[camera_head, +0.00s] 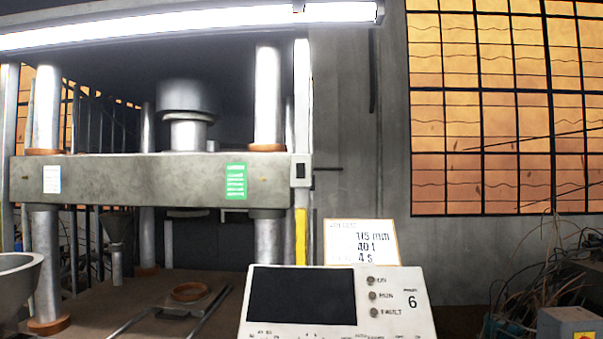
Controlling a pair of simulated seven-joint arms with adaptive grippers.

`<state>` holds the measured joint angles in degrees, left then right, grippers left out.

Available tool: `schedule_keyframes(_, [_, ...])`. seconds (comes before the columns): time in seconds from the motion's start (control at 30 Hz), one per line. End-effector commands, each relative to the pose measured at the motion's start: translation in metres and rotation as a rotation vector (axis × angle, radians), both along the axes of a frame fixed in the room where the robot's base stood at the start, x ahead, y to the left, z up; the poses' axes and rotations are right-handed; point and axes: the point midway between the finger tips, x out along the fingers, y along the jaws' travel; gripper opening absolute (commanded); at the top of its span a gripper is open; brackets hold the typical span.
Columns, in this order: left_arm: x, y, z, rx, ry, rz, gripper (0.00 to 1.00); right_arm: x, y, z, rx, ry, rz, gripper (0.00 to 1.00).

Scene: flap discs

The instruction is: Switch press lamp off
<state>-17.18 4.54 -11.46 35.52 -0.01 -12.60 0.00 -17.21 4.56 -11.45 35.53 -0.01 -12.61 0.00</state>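The press lamp (190,27) is a long tube across the top of the press, and it glows bright white. A small light-grey switch box (300,170) with a dark rocker sits on the pale upright post at the right end of the press crossbeam. The rocker is too small to tell which way it is tipped. Neither of my grippers is in view.
The press has steel columns (268,98) and a thick grey crossbeam (130,178). A white control panel (395,318) with a dark screen stands in front, with a sign (362,242) behind it. A metal bowl (14,285) is at left. Tangled cables (520,275) lie at right.

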Motion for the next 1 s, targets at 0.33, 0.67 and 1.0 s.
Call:
schedule_keyframes(0.33, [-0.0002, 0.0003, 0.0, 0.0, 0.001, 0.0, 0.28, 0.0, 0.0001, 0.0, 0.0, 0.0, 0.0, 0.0])
schedule_keyframes(0.67, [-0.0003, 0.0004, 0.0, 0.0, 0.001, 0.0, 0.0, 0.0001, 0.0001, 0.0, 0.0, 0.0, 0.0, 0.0])
schedule_keyframes(1.0, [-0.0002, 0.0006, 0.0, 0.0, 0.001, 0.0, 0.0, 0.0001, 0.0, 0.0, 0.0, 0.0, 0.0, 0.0])
